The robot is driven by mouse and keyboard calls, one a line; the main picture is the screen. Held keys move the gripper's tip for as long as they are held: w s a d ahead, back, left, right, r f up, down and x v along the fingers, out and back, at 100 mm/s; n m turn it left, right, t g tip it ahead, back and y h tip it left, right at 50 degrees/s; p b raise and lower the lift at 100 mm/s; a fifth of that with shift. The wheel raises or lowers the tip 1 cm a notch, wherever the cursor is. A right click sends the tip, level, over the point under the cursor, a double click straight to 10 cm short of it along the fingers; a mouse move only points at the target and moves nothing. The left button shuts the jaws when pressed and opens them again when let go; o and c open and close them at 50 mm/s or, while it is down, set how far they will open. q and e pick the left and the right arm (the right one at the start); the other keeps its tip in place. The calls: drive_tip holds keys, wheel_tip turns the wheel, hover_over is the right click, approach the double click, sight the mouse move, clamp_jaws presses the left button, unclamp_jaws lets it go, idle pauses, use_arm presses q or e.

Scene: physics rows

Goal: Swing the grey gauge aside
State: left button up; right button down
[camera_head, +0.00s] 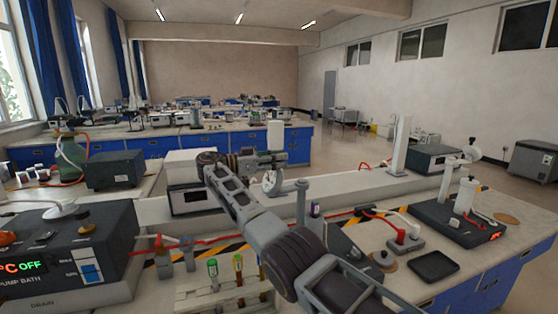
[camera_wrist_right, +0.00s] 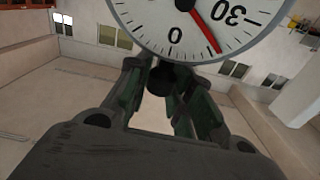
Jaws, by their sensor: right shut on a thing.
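The grey gauge (camera_head: 270,183) shows in the head view as a small round disc just below my right gripper's fingertips, above the long pale ledge. In the right wrist view the gauge (camera_wrist_right: 195,22) fills the top, with a white face, dark numbers, a grey rim and a red needle; its far part is cut off by the frame. My right gripper (camera_head: 277,157) reaches in from the lower right. Its fingers (camera_wrist_right: 160,85) are closed at the gauge's rim, around a dark piece there. What exactly they touch is partly hidden. My left gripper is out of view.
A white box device (camera_head: 188,200) stands left of the gauge and a grey post (camera_head: 302,202) to its right. A test-tube rack (camera_head: 225,290) and pump bath (camera_head: 65,255) are in front. A tall white column (camera_head: 400,145) stands further right. A black tray (camera_head: 434,265) lies on the bench.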

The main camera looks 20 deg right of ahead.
drive_tip(key=c, duration=1.3)
unclamp_jaws()
drive_tip(key=shift+w, duration=0.15)
drive_tip(key=shift+o, duration=0.2)
drive_tip(key=shift+r, duration=0.15)
drive_tip(key=shift+r, duration=4.8)
